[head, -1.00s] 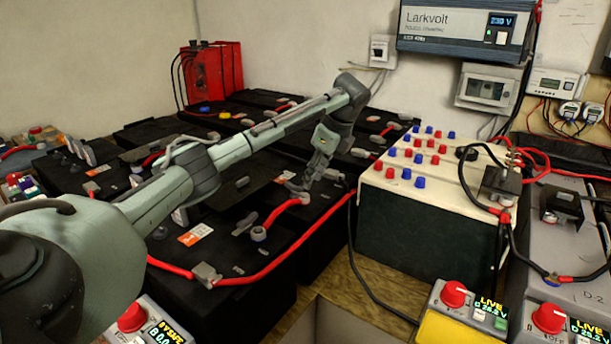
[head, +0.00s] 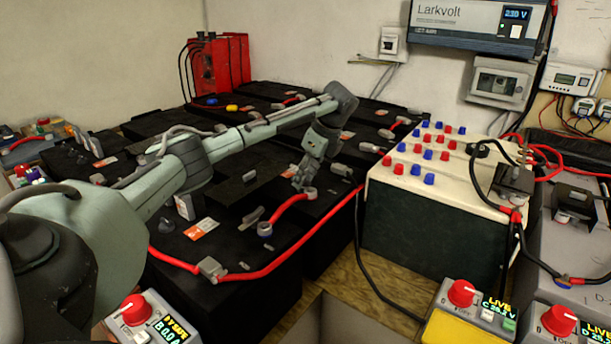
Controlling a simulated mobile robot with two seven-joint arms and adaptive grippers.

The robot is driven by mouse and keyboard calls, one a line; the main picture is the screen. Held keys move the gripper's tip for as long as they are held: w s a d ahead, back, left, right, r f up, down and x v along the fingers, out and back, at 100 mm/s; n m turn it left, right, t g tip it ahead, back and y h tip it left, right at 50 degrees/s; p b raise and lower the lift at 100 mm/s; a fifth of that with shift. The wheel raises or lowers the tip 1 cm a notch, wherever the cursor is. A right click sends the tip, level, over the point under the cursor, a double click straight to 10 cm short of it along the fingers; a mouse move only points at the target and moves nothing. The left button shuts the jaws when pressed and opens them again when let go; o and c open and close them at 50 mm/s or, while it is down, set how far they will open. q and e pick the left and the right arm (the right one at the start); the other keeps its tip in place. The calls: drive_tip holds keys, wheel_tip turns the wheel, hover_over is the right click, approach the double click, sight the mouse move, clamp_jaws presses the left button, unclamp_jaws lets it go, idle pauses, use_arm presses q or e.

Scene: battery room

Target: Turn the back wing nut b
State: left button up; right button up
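My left gripper (head: 302,181) hangs from my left arm over the black batteries, pointing down. Its fingertips are at or right beside the grey terminal (head: 310,192) at the far end of a short red cable (head: 288,207). The fingers are small and dark here, so I cannot tell whether they are open or shut, or touching. A wing nut cannot be made out at that terminal; the fingers may cover it. Another terminal (head: 265,229) sits at the cable's near end. My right gripper is not in view.
A control box reading B and SAFE (head: 150,318) stands at the bottom left. Boxes reading LIVE stand at the bottom right, one marked C (head: 478,305). A cream-topped battery (head: 400,205) with red and blue caps stands right of the gripper. A long red cable (head: 290,262) crosses the near battery.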

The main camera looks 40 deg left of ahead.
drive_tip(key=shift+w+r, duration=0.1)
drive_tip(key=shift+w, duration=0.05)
use_arm(q)
clamp_jaws()
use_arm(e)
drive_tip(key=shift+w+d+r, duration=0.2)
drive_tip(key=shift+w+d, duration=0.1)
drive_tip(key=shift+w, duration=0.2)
